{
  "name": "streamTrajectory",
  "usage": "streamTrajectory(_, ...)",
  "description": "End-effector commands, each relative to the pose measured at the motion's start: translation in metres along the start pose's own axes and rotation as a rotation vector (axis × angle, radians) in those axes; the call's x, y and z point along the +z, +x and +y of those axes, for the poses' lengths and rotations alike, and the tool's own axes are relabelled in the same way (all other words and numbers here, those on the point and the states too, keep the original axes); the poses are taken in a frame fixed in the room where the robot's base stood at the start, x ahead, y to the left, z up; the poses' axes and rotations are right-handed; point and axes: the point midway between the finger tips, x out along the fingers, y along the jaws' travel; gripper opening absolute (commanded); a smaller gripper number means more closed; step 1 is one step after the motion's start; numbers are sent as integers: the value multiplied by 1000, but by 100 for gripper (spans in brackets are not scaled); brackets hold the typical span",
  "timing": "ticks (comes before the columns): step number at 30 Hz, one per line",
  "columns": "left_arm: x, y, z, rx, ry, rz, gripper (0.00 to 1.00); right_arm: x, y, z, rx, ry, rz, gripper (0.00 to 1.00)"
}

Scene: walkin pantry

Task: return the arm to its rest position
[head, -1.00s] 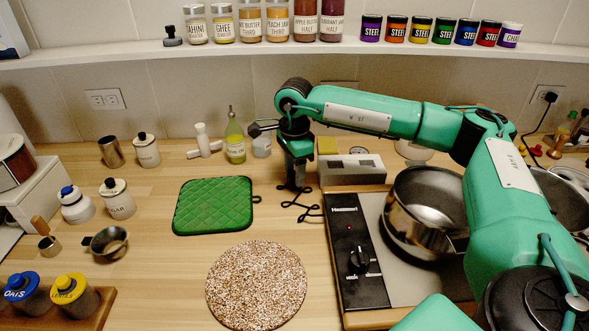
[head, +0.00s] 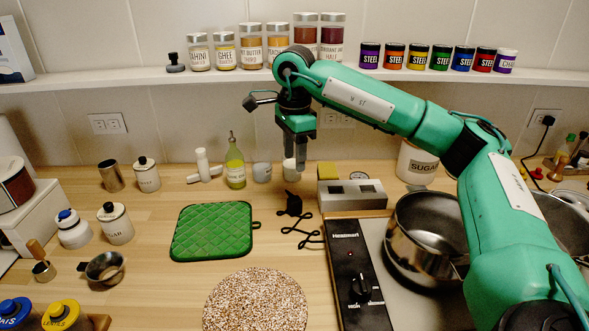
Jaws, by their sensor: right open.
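My right arm (head: 370,98) is green and reaches in from the right across the hotplate side of the counter. Its right gripper (head: 301,168) points down, raised above the back of the counter, open and with nothing seen between its fingers. A small white cup (head: 290,172) shows behind the fingertips. A black curly item (head: 290,206) lies on the counter below the gripper, apart from it. My left gripper is not in view.
The shelf (head: 230,77) with jars runs behind the gripper. A steel pot (head: 425,235) stands on the hotplate (head: 357,262) under the arm. A green oil bottle (head: 235,165), a green quilted mat (head: 212,231) and a round speckled board (head: 256,302) are to the left.

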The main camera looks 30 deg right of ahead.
Motion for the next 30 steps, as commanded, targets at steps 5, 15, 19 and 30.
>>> streamTrajectory(5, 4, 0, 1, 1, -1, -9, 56, 0, -5, 0, 0, 0, 0, 46)
streamTrajectory(15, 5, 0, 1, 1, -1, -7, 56, 0, -4, 0, 0, 0, 0, 46)
streamTrajectory(19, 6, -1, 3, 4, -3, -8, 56, 0, -6, 0, -1, 0, 0, 46)
streamTrajectory(30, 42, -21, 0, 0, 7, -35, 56, 0, -82, 0, -1, 0, 0, 46)
